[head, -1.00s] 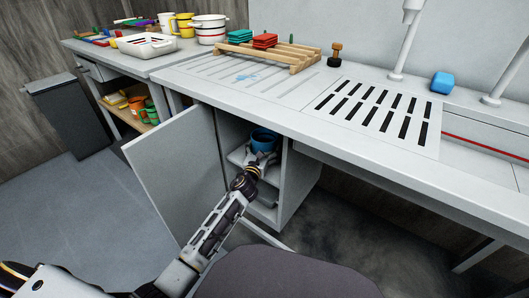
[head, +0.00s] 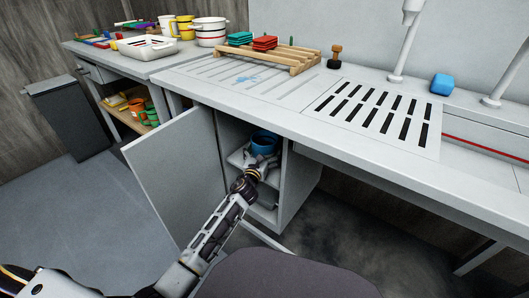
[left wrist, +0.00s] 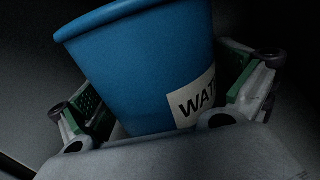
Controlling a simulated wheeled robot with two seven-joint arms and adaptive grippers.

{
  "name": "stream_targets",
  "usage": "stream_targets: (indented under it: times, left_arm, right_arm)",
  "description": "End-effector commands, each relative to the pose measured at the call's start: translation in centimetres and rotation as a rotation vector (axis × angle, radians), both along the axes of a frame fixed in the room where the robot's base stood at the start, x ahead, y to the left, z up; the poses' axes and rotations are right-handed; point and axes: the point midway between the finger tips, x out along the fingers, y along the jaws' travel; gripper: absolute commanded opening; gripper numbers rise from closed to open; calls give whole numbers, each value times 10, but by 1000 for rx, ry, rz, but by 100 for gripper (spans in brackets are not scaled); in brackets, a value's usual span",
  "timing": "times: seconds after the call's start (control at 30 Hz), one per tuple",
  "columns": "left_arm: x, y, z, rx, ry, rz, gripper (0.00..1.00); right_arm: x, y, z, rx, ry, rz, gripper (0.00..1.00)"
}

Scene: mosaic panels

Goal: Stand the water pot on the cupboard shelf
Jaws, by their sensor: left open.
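The water pot (head: 264,139) is a blue pot inside the open cupboard, at the level of the shelf (head: 238,158). In the left wrist view the pot (left wrist: 150,65) looks upright to slightly tilted, with a white label reading "WAT". My left gripper (head: 264,160) reaches into the cupboard at the pot. Its fingers (left wrist: 165,115) are open, one on each side of the pot. The pot's base is hidden behind the gripper's pale body, so its contact with the shelf cannot be seen. My right gripper is not in view.
The cupboard door (head: 178,175) stands open to the left of my arm. The worktop (head: 300,112) overhangs the cupboard and carries a wooden rack (head: 270,60) with coloured blocks. A dark bin (head: 68,118) stands at the left. A lower compartment lies under the shelf.

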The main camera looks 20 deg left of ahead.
Motion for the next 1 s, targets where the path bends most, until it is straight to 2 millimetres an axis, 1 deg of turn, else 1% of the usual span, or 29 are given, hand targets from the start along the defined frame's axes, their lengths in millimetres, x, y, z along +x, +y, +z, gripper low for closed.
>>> stream_targets:
  times: [0.27,0.37,1.0]
  left_arm:
    - [0,0,4,0,0,0,100]
    - [-6,0,2,0,1,0,100]
    - [-59,1,3,1,1,0,100]
  right_arm:
    - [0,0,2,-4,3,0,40]
    - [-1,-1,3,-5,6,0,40]
    - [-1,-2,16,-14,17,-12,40]
